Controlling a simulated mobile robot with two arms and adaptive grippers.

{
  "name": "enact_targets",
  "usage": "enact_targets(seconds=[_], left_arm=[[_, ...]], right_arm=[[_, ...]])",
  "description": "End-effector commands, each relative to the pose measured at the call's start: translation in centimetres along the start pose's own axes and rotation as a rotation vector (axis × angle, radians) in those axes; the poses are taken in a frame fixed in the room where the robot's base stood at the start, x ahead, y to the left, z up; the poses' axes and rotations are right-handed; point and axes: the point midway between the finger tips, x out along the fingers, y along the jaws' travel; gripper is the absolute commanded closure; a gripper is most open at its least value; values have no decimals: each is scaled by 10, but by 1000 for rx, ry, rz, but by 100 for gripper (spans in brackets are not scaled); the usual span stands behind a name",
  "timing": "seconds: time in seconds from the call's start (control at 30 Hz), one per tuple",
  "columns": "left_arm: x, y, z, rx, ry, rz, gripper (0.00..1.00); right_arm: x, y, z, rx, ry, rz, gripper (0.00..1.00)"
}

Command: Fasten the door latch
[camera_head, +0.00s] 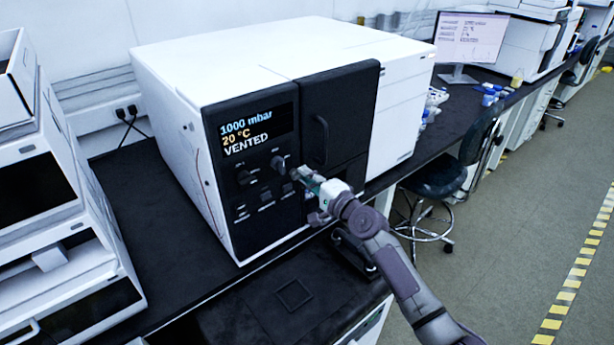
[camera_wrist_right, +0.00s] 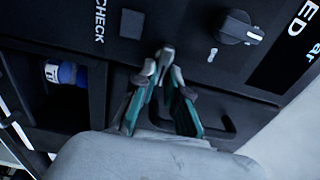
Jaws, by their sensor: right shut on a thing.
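The instrument (camera_head: 270,60) is a white box with a dark front that reads 1000 mbar, 20 °C, VENTED. Its dark door (camera_head: 345,100) with a vertical handle (camera_head: 320,135) looks close to flush with the front; I cannot tell if a small gap is left. My right gripper (camera_head: 305,178) is at the door's lower left edge, beside the control panel. In the right wrist view, my right gripper (camera_wrist_right: 165,80) is shut on a small grey lever, seemingly the latch (camera_wrist_right: 167,56), whose base is partly hidden by the fingers. My left gripper is not in view.
A round knob (camera_wrist_right: 238,29) and a square button (camera_wrist_right: 132,24) are near the fingers. A dark recess at the left of the wrist view holds a blue and white item (camera_wrist_right: 65,73). A stool (camera_head: 440,178) stands to the right; white devices (camera_head: 60,200) are at the left.

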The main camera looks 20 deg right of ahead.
Motion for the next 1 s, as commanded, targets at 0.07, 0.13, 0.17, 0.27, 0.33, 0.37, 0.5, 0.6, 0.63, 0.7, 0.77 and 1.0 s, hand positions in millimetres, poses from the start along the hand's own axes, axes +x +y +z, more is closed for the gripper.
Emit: enact_targets(seconds=[0.07,0.13,0.17,0.27,0.33,0.37,0.5,0.6,0.63,0.7,0.77,1.0], left_arm=[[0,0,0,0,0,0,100],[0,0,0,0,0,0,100],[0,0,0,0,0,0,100],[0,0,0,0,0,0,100],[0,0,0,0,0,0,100],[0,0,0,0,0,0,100],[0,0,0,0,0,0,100],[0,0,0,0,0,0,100],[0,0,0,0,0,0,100],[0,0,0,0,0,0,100],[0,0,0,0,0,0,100],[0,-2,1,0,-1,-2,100]], right_arm=[[0,1,0,9,0,2,100],[0,1,0,10,0,2,100],[0,1,0,11,0,2,100],[0,1,0,11,0,2,100],[0,1,0,11,0,2,100],[0,2,0,11,0,2,100],[0,1,0,10,0,2,68],[0,1,0,9,0,1,62],[0,1,0,8,0,1,62],[0,1,0,8,0,1,62],[0,1,0,7,0,0,62],[-17,2,0,6,1,2,62]])
